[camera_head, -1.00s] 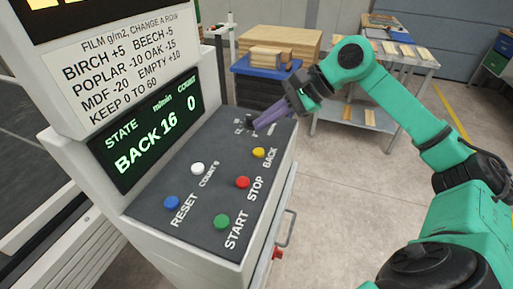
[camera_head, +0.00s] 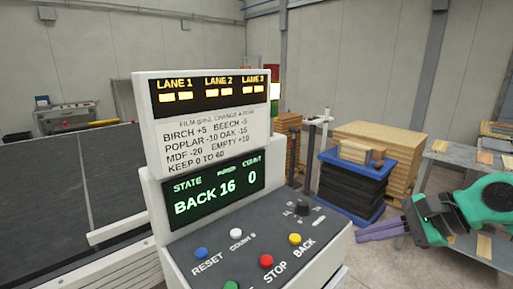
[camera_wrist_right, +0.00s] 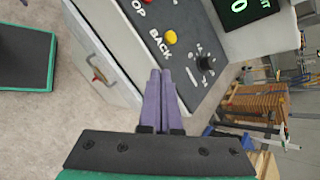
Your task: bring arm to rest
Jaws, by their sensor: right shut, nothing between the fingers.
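My right gripper (camera_head: 360,234) is at the right of the head view, with its purple fingers together and empty. It is to the right of the control panel (camera_head: 235,226) and apart from it. In the right wrist view the closed fingers (camera_wrist_right: 161,98) point toward the panel edge near the yellow BACK button (camera_wrist_right: 171,37) and the black dial (camera_wrist_right: 206,62). The head view also shows the red STOP button (camera_head: 266,261) and blue RESET button (camera_head: 201,253). The state display (camera_head: 214,196) reads BACK 16 and count 0. My left gripper is not in view.
A blue stand (camera_head: 331,208) with wooden blocks on top is behind the right gripper. Stacked boards (camera_head: 405,146) and a metal table (camera_head: 455,153) stand farther right. A dark conveyor bed (camera_head: 40,190) lies left of the console.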

